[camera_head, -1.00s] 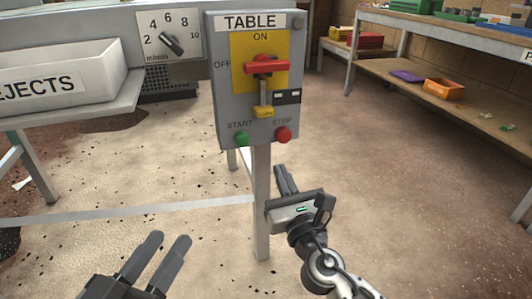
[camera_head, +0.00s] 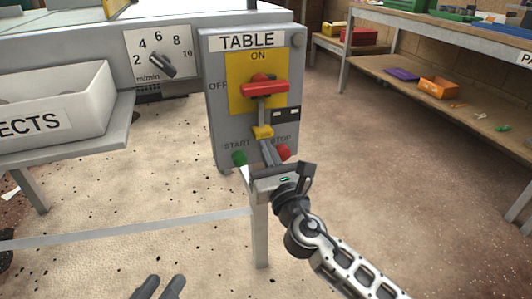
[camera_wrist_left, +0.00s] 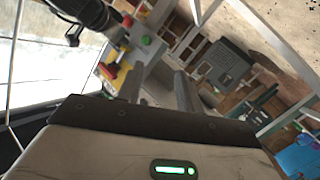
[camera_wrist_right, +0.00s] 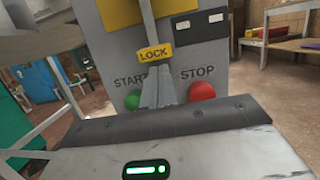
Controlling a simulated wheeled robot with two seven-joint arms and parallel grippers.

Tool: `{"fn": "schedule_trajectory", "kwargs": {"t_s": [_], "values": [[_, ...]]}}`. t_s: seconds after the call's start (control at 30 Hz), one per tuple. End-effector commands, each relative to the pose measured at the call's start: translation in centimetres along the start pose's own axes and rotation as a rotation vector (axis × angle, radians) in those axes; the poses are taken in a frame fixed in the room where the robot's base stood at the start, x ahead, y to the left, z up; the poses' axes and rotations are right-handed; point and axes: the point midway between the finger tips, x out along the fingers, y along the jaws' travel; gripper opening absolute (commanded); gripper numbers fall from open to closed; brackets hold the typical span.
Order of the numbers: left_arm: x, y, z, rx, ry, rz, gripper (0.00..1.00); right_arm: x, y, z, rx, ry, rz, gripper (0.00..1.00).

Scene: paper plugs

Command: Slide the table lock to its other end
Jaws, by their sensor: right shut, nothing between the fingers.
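The yellow lock (camera_head: 263,132) is at the lower end of a grey upright bar (camera_head: 262,112) on the grey TABLE panel (camera_head: 215,120). My left gripper (camera_head: 158,285) is open and empty, low at the front.
A green START button (camera_head: 239,158) and a red STOP button (camera_head: 284,152) flank my right fingers closely. A dial (camera_head: 160,64) and the white rejects bin (camera_head: 60,115) are at the left. Shelves (camera_head: 420,70) stand at the right. The floor between is clear.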

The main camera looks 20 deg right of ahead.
Motion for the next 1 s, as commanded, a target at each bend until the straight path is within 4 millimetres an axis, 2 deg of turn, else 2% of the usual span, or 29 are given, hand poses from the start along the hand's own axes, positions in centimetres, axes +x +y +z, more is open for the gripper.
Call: {"fn": "schedule_trajectory", "kwargs": {"t_s": [0.37, 0.47, 0.63, 1.0], "values": [[0.0, -0.1, 0.1, 0.012, -0.006, -0.006, 0.36, 0.0, 0.0, 0.2, 0.0, 0.001, 0.0, 0.0], [-0.2, 0.0, -0.6, 0.035, -0.017, -0.019, 0.36, 0.3, 0.0, 1.3, 0.0, 0.0, 0.0, 0.0], [-0.6, -0.7, 0.2, 0.12, -0.084, -0.068, 0.36, 0.8, 0.0, 3.1, 0.001, 0.0, 0.0, 0.0], [-0.6, -1.1, 0.8, 0.144, -0.099, -0.081, 0.36, 0.9, 0.0, 3.4, 0.001, -0.007, 0.0, 0.0]]}}
